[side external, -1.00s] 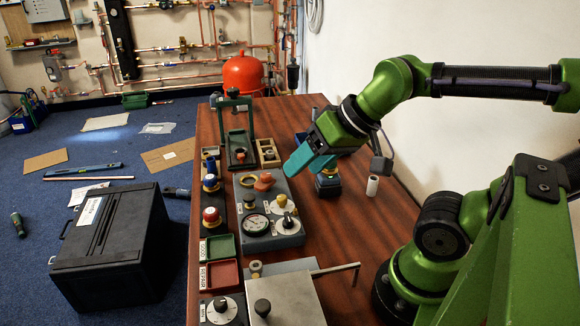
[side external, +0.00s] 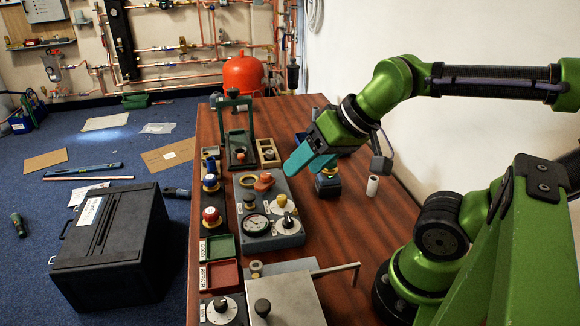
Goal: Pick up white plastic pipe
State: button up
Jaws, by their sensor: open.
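The white plastic pipe (side external: 372,186) is a short white cylinder with a dark opening at its top. It stands upright on the wooden table, right of the middle. My gripper (side external: 300,164) has teal fingers that point down and to the left. It is above the table, to the left of the pipe and apart from it. The gap between the fingers is hard to see from this side, and nothing shows held in them.
A blue-and-yellow device (side external: 327,182) stands between my gripper and the pipe. A grey control panel (side external: 262,238) with knobs and a gauge lies left. Green (side external: 220,247) and red (side external: 222,274) trays and a metal box with a bent rod (side external: 335,269) are nearer. Table (side external: 345,228) is bare around the pipe.

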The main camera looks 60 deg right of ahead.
jog(key=w+d+f+m+g+h, duration=0.1)
jog(key=w+d+f+m, duration=0.15)
jog(key=d, duration=0.35)
jog(key=n+g+h, duration=0.1)
jog(key=g, duration=0.5)
send_over(374, 180)
notch_tip(374, 180, down, 5)
jog(key=shift+n, duration=0.25)
notch_tip(374, 180, down, 16)
jog(key=shift+a+f, duration=0.1)
jog(key=shift+c, duration=0.5)
grip_shut()
